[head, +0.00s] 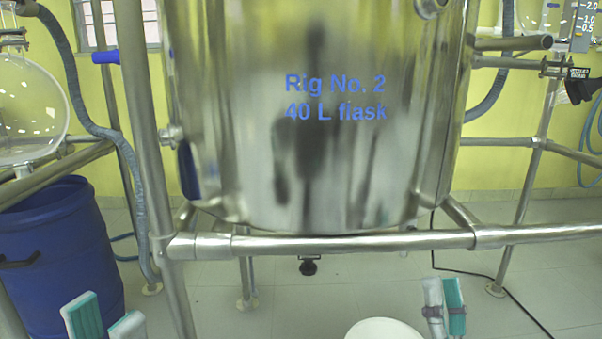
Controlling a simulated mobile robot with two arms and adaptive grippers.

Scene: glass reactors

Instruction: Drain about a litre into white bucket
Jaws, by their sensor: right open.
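The white bucket (384,329) shows only its upper rim at the bottom edge, right of centre; the rest is cut off. Above it hangs a shiny steel vessel (250,130) marked "Rig No. 2 40 L flask". A small dark drain knob (309,267) shows below the vessel, behind the front rail. My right gripper (443,301) is open, with its fingertips just right of the bucket rim in the picture; I cannot tell whether they touch it. My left gripper (105,314) is at the lower left, its fingers apart and nothing seen between them.
A horizontal steel frame rail (350,243) crosses in front below the vessel, joined to an upright post (150,150). A blue barrel (60,250) stands at the left. A black cable (480,276) runs over the tiled floor at the right. Glass flasks stand on both sides.

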